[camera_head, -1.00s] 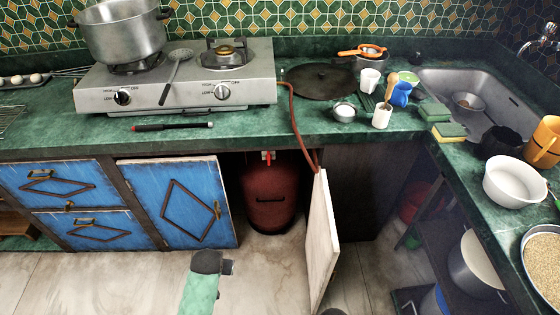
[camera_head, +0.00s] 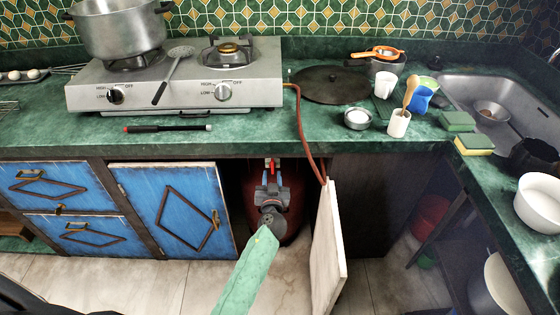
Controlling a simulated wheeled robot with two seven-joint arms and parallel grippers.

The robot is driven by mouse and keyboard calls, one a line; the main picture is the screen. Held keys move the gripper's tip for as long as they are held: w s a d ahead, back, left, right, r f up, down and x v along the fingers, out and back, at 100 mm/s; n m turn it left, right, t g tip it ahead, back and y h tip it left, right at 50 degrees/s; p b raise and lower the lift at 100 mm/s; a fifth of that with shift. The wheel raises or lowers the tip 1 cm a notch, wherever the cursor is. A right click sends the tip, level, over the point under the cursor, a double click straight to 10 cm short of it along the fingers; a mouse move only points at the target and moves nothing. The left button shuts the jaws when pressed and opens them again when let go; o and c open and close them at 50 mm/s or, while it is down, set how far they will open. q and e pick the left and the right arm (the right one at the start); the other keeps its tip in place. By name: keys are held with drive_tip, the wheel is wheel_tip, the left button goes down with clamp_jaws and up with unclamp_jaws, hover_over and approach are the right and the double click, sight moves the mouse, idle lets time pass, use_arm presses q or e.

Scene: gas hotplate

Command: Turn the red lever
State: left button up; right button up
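The red lever (camera_head: 272,163) shows in the head view on top of the dark red gas cylinder (camera_head: 294,212), inside the open cupboard under the hotplate. My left gripper (camera_head: 271,178) reaches into the cupboard opening, in front of the cylinder's upper part. Its two fingers point up at the lever and appear apart, with the lever just beyond or between their tips. I cannot tell whether they touch it. The gripper and arm hide much of the cylinder. My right gripper is not in view.
The open white cupboard door (camera_head: 328,250) stands close to the right of my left arm. The blue door (camera_head: 176,209) is at its left. The counter edge (camera_head: 200,151) runs above the opening. A red-brown hose (camera_head: 301,125) hangs from the hotplate (camera_head: 195,84) into the cupboard.

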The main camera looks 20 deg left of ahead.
sight(273, 164)
use_arm(q)
drive_tip(key=shift+n, duration=0.5)
drive_tip(key=p+x, duration=0.1)
drive_tip(key=x, duration=0.5)
drive_tip(key=shift+w+p, duration=0.4)
drive_tip(key=shift+w+a, duration=0.15)
drive_tip(key=shift+w, duration=0.4)
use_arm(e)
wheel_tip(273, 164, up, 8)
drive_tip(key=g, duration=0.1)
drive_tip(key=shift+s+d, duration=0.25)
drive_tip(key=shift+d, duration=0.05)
use_arm(q)
drive_tip(key=shift+c, duration=0.4)
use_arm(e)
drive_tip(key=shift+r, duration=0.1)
use_arm(q)
clamp_jaws()
